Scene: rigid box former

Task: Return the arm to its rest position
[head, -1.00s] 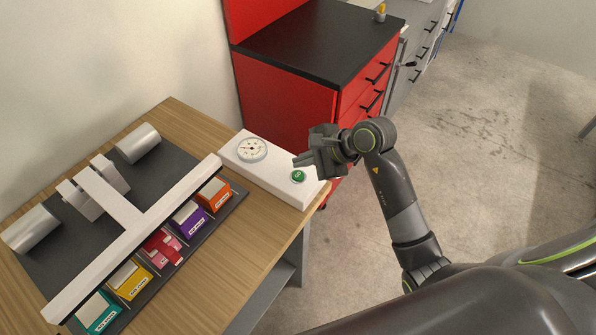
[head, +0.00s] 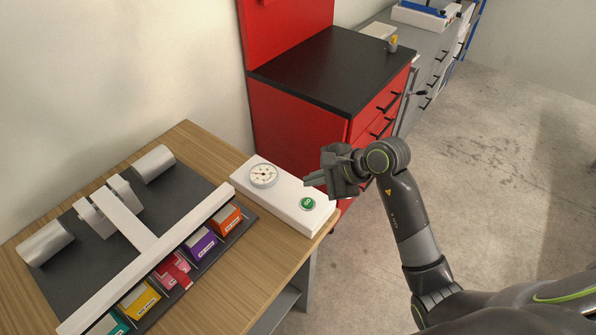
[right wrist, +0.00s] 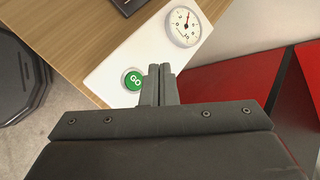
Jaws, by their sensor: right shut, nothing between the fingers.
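My right gripper (head: 318,188) is shut and empty in the head view. It hangs above the right end of a white control box (head: 276,196), close to the green GO button (head: 307,203). In the right wrist view, the shut fingers (right wrist: 160,82) point over the white box, just right of the green GO button (right wrist: 133,79). A gap between fingers and button shows in the head view. My left gripper is not in view.
A round dial (head: 263,175) sits on the box. The wooden table (head: 240,290) carries a box former (head: 150,245) with several coloured cartons. A red cabinet (head: 300,125) with a black top stands behind. Grey floor (head: 500,190) is open to the right.

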